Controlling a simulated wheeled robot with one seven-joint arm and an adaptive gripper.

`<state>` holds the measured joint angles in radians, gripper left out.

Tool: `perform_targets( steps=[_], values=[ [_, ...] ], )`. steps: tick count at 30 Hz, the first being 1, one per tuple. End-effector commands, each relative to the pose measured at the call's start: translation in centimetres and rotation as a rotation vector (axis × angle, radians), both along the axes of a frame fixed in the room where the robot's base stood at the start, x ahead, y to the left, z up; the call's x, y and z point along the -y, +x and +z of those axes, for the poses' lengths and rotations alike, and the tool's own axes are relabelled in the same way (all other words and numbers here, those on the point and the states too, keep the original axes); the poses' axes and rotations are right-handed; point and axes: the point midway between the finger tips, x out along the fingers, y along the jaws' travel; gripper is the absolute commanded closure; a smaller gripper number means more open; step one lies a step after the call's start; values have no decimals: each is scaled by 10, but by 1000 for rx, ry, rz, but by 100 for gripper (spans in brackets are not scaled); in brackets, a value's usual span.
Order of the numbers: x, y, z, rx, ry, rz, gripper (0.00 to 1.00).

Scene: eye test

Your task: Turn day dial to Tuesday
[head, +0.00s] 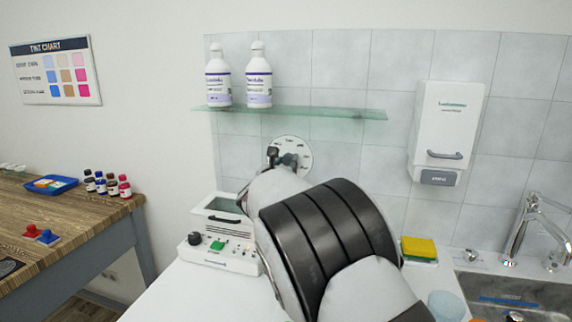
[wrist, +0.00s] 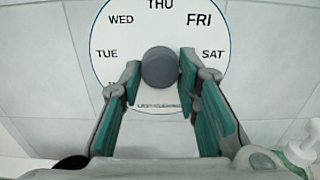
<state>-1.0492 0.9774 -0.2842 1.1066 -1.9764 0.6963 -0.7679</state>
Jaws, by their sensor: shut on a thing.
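The day dial is a white disc (wrist: 135,35) on the tiled wall with a round grey knob (wrist: 160,68) at its centre. In the wrist view THU stands at the top, FRI at upper right, SAT at right, WED at upper left and TUE at left. The lower part is partly covered by my fingers, and I cannot make out a pointer. My gripper (wrist: 161,74) has a fingertip on each side of the knob and is shut on it. In the head view the dial (head: 296,143) shows below the glass shelf, partly hidden by my gripper (head: 287,158).
A glass shelf (head: 330,113) with two white bottles (head: 259,80) is above the dial. A white device (head: 218,252) stands below left on the counter. A wall dispenser (head: 447,125), a sponge (head: 419,247) and a sink (head: 515,292) are at right.

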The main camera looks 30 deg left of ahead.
Motion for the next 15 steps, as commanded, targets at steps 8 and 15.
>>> perform_targets(
  steps=[8,15],
  values=[
    [0,1,-1,-13,59,-1,98],
    [0,2,-4,-47,205,-1,98]
  ],
)
